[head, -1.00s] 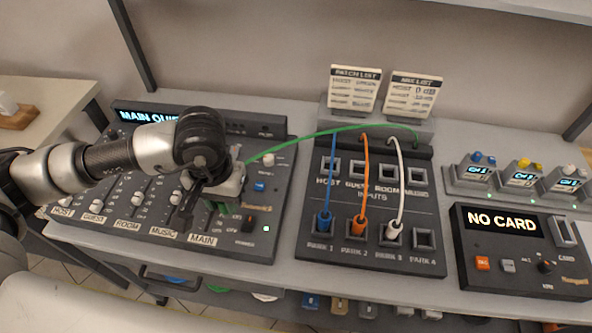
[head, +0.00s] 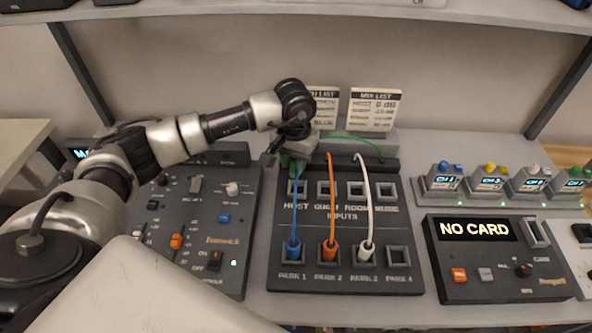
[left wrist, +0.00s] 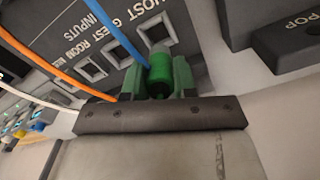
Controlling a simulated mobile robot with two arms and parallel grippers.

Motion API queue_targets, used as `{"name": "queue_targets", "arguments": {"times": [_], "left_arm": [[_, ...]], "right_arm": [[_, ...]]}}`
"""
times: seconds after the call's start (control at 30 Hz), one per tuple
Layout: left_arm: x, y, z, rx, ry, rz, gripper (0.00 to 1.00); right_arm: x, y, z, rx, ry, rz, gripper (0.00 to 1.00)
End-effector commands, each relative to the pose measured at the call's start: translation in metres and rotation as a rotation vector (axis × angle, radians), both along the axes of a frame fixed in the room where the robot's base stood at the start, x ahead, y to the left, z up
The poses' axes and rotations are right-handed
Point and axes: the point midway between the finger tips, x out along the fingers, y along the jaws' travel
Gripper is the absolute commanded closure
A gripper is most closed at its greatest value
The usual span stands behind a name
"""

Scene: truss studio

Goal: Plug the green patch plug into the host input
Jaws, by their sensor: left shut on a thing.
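My left gripper (head: 292,163) is shut on the green patch plug, which shows between its fingers in the left wrist view (left wrist: 160,72). The gripper is at the back left of the patch panel (head: 345,280), just behind the host input (head: 303,187). The host input is a square socket in the left column, with the blue cable crossing in front of it. The plug appears apart from the socket; its exact height is hard to tell. The green cable (head: 350,139) runs right to the panel's back. My right gripper is not in view.
Blue (head: 294,249), orange (head: 330,251) and white (head: 366,250) plugs sit in Park 1, 2 and 3, their cables arching over the inputs. Park 4 (head: 398,256) is empty. A mixer (head: 228,255) stands left; a "NO CARD" box (head: 480,262) stands right.

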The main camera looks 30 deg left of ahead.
Motion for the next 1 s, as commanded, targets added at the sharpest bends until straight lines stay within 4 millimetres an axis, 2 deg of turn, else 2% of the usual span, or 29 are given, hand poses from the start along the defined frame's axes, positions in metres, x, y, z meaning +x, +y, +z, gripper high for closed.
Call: {"name": "queue_targets", "arguments": {"times": [0.27,0.73,1.0], "left_arm": [[0.004,0.003,-0.010,0.000,0.004,0.002,0.96],[0.004,0.003,-0.054,-0.001,0.003,0.002,0.96],[0.004,0.003,-0.060,0.000,0.002,0.002,0.96]], "right_arm": [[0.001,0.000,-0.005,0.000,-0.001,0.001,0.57],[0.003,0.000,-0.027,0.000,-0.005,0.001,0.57],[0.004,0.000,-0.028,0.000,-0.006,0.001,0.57]]}}
